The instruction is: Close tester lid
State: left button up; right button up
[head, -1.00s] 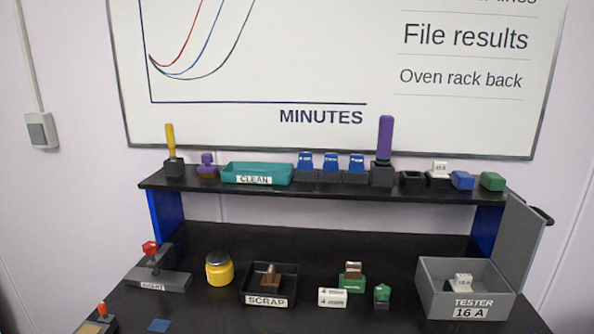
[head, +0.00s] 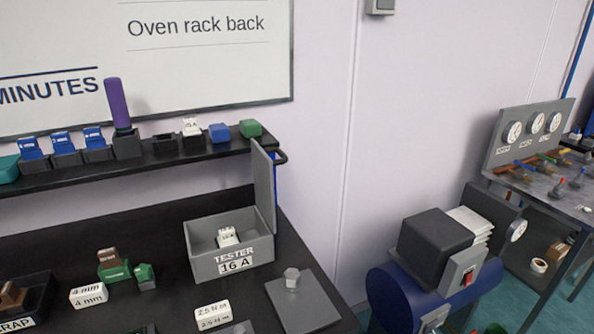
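The tester (head: 204,264) is an open grey box labelled "TESTER 16 A" on the black bench, in the lower middle of the head view. A small white block (head: 228,237) sits inside it. Its grey lid (head: 263,187) stands upright at the box's right side, so the tester is open. A dark handle (head: 281,157) sticks out to the right from the lid's top. Neither of my grippers is in view.
A grey plate (head: 316,305) with a bolt-like knob and a white block (head: 212,315) lie in front of the tester. Green and white blocks stand to its left. A shelf (head: 170,150) runs behind. A blue machine (head: 395,300) stands right of the bench.

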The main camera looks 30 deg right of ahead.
aim_at(262, 165)
jog(key=l+u, duration=0.1)
jog(key=l, duration=0.75)
jog(key=k+l+u, duration=0.1)
jog(key=l, duration=0.8)
